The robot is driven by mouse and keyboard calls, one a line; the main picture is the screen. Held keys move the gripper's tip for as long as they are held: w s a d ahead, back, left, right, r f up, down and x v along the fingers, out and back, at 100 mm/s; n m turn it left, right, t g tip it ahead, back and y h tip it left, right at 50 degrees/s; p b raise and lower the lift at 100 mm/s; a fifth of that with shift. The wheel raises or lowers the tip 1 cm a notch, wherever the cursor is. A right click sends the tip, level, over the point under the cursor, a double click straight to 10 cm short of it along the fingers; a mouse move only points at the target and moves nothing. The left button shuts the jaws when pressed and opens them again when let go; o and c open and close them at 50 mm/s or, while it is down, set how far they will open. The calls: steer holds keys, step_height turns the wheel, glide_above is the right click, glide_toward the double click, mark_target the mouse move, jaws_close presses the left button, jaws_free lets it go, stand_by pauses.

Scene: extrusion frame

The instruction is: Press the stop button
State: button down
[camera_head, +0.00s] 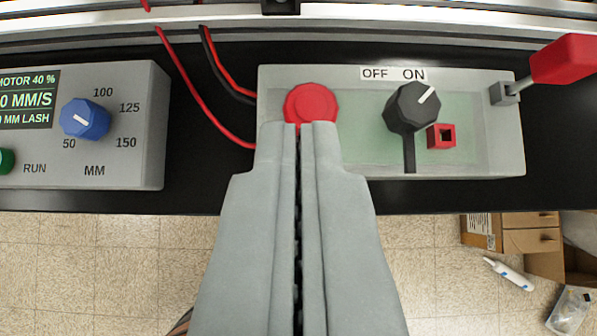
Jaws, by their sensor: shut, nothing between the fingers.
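The stop button, a round red cap (310,102), sits on the left part of a grey control box (500,160) with a pale green face. My gripper (299,128) comes up from the bottom of the camera view with its two grey fingers shut together and nothing between them. The fingertips overlap the lower edge of the red button in the picture. I cannot tell whether they touch it. The button's lower edge is hidden behind the fingertips.
Right of the button are a black knob (412,108) under an OFF/ON label, a small red square part (441,136) and a red-handled lever (566,59). A second box with a blue dial (84,119) stands left. Red and black wires (215,62) run between the boxes.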

steer(key=shift+v, duration=1.1)
steer(key=shift+w, duration=0.1)
steer(key=shift+r, duration=0.1)
steer(key=s+a+t, duration=0.4)
steer(key=s+a, duration=0.5)
steer(key=s, duration=0.4)
steer(key=s+a+t, duration=0.4)
steer(key=s+a, duration=0.6)
steer(key=s, duration=0.4)
steer(key=shift+s+a+r, duration=0.2)
steer(key=shift+a+r, duration=0.05)
steer(key=shift+r, duration=0.15)
stand_by(0.6)
